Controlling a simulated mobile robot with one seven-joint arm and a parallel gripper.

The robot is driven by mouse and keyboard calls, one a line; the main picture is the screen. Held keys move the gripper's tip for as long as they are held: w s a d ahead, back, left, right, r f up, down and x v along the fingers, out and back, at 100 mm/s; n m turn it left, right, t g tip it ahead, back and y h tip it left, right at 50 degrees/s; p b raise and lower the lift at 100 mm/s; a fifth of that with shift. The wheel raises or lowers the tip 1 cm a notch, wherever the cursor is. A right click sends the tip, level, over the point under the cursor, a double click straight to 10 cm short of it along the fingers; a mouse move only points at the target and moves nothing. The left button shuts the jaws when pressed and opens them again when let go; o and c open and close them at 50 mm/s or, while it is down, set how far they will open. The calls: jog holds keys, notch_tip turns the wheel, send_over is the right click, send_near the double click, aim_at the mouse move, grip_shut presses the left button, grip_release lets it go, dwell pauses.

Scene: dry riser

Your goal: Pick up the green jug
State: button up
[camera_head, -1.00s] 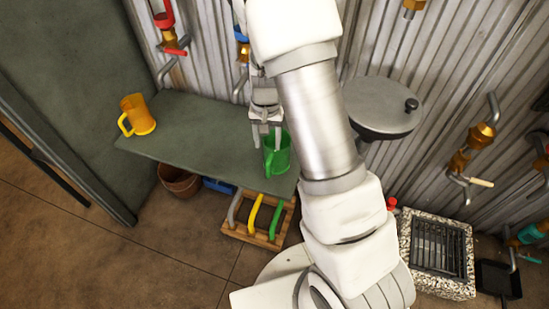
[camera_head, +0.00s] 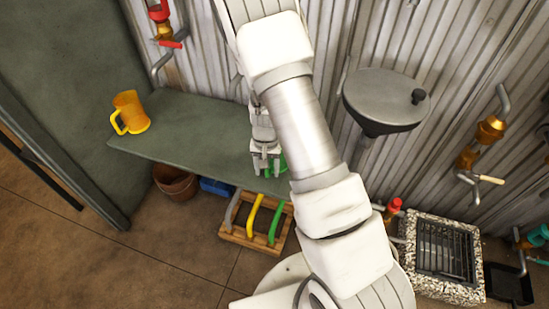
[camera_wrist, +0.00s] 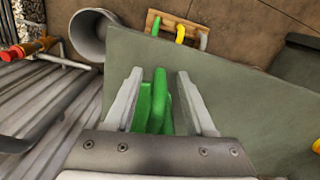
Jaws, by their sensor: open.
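The green jug (camera_head: 283,163) stands on the grey-green shelf (camera_head: 190,135) near its right end. In the head view it is mostly hidden behind my gripper and arm. My gripper (camera_head: 265,170) is directly over the jug there, fingers pointing down. In the wrist view my gripper (camera_wrist: 159,100) is open, with one finger on each side of a green part of the jug (camera_wrist: 153,108). Whether the fingers touch it I cannot tell.
A yellow jug (camera_head: 130,113) stands at the shelf's left. Below are a wooden rack (camera_head: 255,238) with coloured handles, a brown pot (camera_head: 175,183) and a blue box (camera_head: 215,187). A grey round basin (camera_head: 385,100) is on the right by the corrugated wall.

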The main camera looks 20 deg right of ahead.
jog(key=shift+f, duration=0.65)
jog(key=shift+r, duration=0.1)
grip_shut()
dwell(0.8)
